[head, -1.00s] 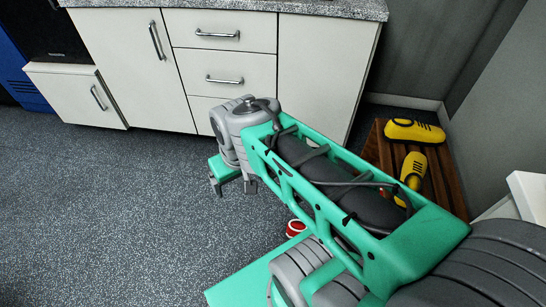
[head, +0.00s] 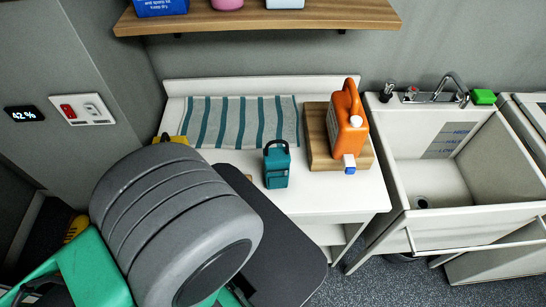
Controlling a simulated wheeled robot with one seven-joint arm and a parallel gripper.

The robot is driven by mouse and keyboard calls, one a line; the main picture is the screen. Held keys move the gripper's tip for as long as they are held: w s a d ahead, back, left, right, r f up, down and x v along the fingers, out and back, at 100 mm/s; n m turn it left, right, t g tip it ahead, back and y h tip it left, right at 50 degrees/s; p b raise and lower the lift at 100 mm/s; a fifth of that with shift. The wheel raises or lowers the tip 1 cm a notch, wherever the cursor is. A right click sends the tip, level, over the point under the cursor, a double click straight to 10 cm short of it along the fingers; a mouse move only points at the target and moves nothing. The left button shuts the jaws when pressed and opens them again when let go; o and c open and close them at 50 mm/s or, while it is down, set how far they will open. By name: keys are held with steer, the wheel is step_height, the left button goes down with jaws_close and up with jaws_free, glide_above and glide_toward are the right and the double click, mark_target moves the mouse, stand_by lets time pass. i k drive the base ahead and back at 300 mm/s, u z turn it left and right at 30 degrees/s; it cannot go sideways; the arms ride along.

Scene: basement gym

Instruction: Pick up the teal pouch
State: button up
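The teal pouch (head: 277,170), with a dark loop handle on top, stands upright on the white table (head: 330,205). It is just in front of the striped towel and left of the wooden board. My grey and green arm fills the lower left of the head view. It covers the table's left front part, and its dark pad edge comes close to the pouch's lower left. My gripper is out of the picture, so I cannot see its fingers.
A grey and teal striped towel (head: 240,118) lies behind the pouch. An orange jug (head: 348,125) stands on a wooden board (head: 320,150) to its right. A white sink (head: 435,170) stands further right. A wooden shelf (head: 260,20) with several items hangs above.

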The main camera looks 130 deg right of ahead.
mark_target(278, 160)
steer(key=z, duration=2.15)
steer(key=k, duration=0.65)
steer(key=z, duration=2.25)
